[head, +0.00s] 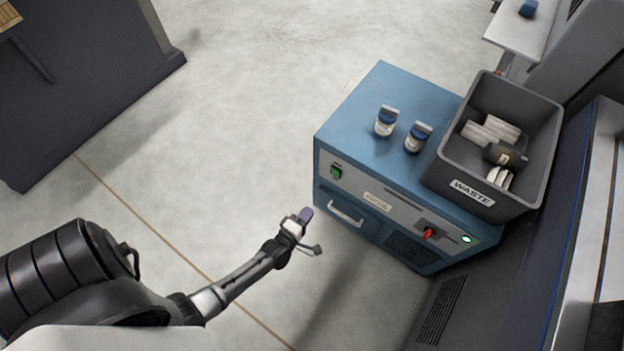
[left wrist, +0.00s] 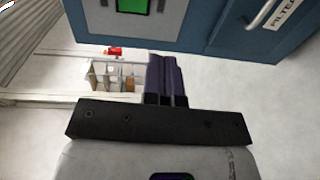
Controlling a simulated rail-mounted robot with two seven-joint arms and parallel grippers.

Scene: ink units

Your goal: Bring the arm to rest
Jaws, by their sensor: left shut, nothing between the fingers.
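My left arm comes in from the lower left in the head view, and its gripper (head: 305,215) hangs over the floor in front of the blue cabinet (head: 362,105), to the left of its handle. The gripper is shut and empty. In the left wrist view its purple fingers (left wrist: 166,78) lie together, with the cabinet's blue front (left wrist: 185,20) and green switch (left wrist: 132,5) beyond them. My right gripper is not in view.
Two small jars with blue bands (head: 386,121) (head: 417,137) stand on the cabinet. A grey WASTE bin (head: 545,130) with several items sits at its right. The cabinet front has a handle (head: 346,214) and a red knob (head: 428,233). Floor (head: 220,130) left of the cabinet is clear.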

